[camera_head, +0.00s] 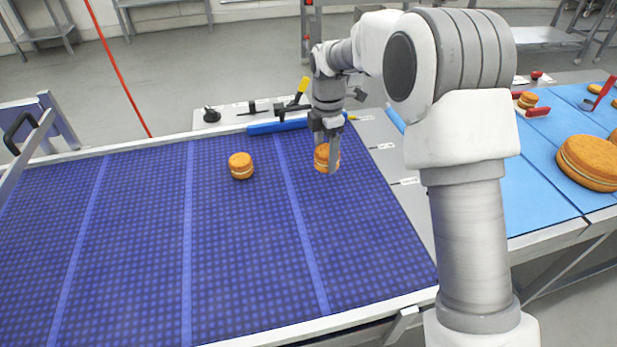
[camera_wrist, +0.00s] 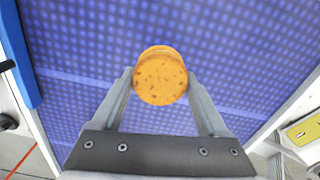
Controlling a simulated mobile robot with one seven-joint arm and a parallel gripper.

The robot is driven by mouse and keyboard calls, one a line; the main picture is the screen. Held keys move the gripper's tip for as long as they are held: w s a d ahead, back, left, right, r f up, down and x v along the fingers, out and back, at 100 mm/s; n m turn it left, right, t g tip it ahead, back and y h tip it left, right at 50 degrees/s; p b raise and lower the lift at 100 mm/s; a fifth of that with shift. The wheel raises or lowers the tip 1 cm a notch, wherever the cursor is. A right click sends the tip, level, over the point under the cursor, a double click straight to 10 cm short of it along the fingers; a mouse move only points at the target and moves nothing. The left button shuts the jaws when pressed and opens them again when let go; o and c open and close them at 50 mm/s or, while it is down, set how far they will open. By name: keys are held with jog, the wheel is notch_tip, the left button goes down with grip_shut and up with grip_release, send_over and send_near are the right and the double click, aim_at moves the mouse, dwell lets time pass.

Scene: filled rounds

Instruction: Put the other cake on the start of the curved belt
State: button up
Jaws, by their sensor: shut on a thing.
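A small round filled cake (camera_head: 321,157) is between the fingers of my gripper (camera_head: 330,160), over the right part of the dark blue belt (camera_head: 235,250). In the wrist view my gripper (camera_wrist: 160,88) is shut on this cake (camera_wrist: 160,78), one finger on each side. I cannot tell whether the cake touches the belt. A second small cake (camera_head: 241,166) sits on the blue belt to the left, apart from my gripper. Which belt is the curved one is not clear from these views.
A light blue belt (camera_head: 540,190) at the right bears a large cake (camera_head: 590,162) and a small cake (camera_head: 528,100). A grey plate (camera_head: 405,195) lies between the belts. A blue bar (camera_head: 278,126) and black fittings stand at the far edge. The blue belt's front is clear.

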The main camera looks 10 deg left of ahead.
aim_at(311, 188)
jog(key=s+a+f, duration=0.2)
jog(key=shift+a, duration=0.4)
jog(key=shift+f, duration=2.05)
jog(key=shift+f, duration=0.1)
jog(key=shift+f+b, duration=0.15)
jog(key=shift+b, duration=0.15)
jog(key=o, duration=0.8)
jog(key=shift+c, duration=0.2)
jog(key=shift+r, duration=0.2)
